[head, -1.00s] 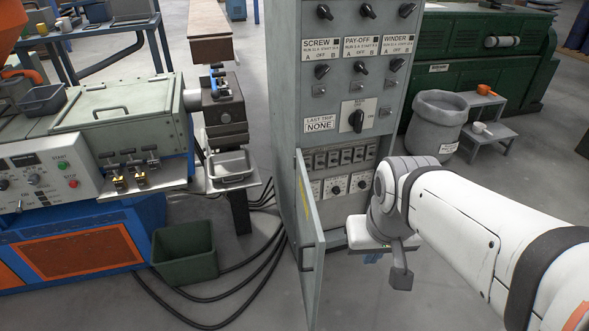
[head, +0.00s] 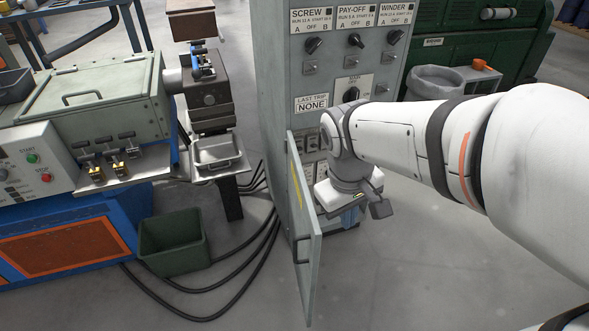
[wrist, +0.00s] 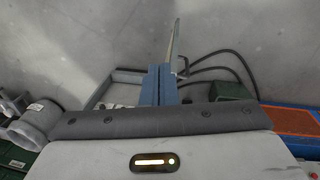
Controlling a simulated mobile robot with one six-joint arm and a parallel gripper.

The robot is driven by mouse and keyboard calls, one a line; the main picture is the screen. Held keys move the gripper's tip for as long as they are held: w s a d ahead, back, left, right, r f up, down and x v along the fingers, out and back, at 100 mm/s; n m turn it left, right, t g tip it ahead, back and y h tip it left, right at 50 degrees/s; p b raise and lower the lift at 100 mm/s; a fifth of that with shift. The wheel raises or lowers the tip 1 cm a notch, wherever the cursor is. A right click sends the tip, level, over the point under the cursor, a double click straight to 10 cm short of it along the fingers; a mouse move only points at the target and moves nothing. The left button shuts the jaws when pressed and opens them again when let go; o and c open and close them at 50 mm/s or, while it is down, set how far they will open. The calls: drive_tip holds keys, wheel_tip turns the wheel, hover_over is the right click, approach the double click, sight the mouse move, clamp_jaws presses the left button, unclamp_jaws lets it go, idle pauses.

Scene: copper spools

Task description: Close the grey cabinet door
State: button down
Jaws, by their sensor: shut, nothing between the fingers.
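The grey cabinet (head: 270,75) stands in the middle of the head view. Its low door (head: 306,265) stands open, hinged at the left and swung out toward me, with its handle face turned left. In the wrist view the door (wrist: 173,45) shows nearly edge-on, just beyond the fingers. My gripper (head: 350,216) is in front of the cabinet opening, to the right of the door, and my wrist partly hides it. In the wrist view its blue-grey fingers (wrist: 158,85) are together and empty. I cannot tell whether they touch the door.
A dark green bin (head: 172,242) and black cables (head: 245,280) lie on the floor left of the door. A machine with a blue and orange base (head: 70,245) stands further left. A grey sack-like bin (head: 436,82) stands behind my arm. Floor in front of the door is clear.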

drive_tip(key=w+a+f+n+h+b, duration=0.3)
drive_tip(key=a+f+n+h+b, duration=0.1)
drive_tip(key=a+f+n, duration=0.4)
drive_tip(key=w+a+f+n+h+b, duration=0.4)
drive_tip(key=a+f+n, duration=0.3)
drive_tip(key=a+f, duration=0.3)
drive_tip(key=b, duration=0.2)
approach(313, 251)
drive_tip(key=x, duration=0.3)
drive_tip(key=a+f+x, duration=0.1)
drive_tip(key=x, duration=0.1)
drive_tip(key=shift+s+d+f, duration=0.1)
drive_tip(key=shift+d+f, duration=0.1)
drive_tip(key=shift+d, duration=0.6)
drive_tip(key=shift+d+t, duration=0.1)
drive_tip(key=shift+t, duration=0.2)
